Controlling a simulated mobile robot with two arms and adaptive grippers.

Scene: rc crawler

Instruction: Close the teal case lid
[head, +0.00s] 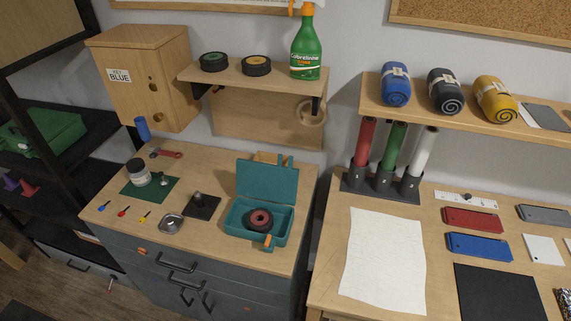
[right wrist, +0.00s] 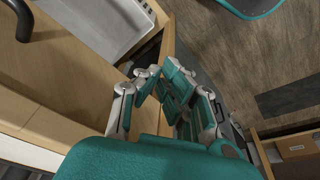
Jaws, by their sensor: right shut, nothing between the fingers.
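The teal case (head: 232,218) stands open on the wooden top of the dark grey drawer cabinet. Its lid (head: 267,183) stands up at the back, tilted a little backward. A dark round part with a reddish hub (head: 259,219) lies inside the case. An orange piece (head: 267,240) shows at the case's front. My right gripper (right wrist: 178,88) is shut and empty in the right wrist view, beside a wooden edge and over the floor. The case's position relative to it cannot be told. Neither gripper shows in the head view.
A dark square mat with a small post (head: 201,203) and a metal dish (head: 171,223) lie left of the case. A small wooden box (head: 270,158) stands behind the lid. The shelf (head: 240,76) hangs above. A second table (head: 328,269) stands right, across a gap.

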